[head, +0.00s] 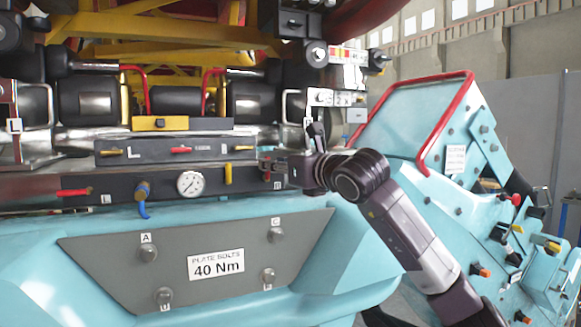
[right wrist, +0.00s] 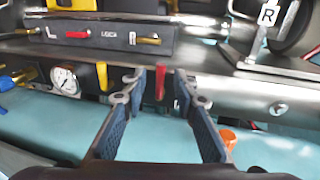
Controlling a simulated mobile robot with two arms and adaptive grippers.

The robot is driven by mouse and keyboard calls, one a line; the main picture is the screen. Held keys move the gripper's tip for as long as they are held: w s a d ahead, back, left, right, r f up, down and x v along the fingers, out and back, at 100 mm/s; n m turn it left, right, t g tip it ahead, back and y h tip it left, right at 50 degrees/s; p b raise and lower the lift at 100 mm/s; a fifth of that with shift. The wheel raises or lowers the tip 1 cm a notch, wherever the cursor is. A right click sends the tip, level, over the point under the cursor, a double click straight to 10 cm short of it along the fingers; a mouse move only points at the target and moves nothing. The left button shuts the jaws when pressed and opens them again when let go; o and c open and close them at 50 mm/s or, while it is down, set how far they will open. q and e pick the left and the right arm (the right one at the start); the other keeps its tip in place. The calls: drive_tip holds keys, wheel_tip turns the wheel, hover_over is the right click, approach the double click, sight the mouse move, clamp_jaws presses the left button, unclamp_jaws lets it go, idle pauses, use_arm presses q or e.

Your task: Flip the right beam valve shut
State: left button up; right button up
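The right beam valve shows in the right wrist view as a red lever (right wrist: 160,82) on the lower dark beam, pointing down. My right gripper (right wrist: 161,92) is open, with one finger on each side of this lever. I see no clear contact between the fingers and the lever. In the head view my right gripper (head: 276,168) is at the right end of the lower beam (head: 120,187) and mostly hides the lever there. The left red lever (head: 73,193) on the same beam lies sideways. My left gripper is not in view.
A gauge (head: 190,184), a blue valve (head: 143,195) and a yellow handle (head: 228,174) are on the lower beam, left of my right gripper. An upper valve block (head: 165,152) with small levers sits above. An orange knob (right wrist: 228,138) is right of the fingers.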

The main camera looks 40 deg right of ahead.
drive_tip(key=s, duration=1)
drive_tip(key=shift+s+a+r, duration=0.15)
drive_tip(key=shift+s+a, duration=0.05)
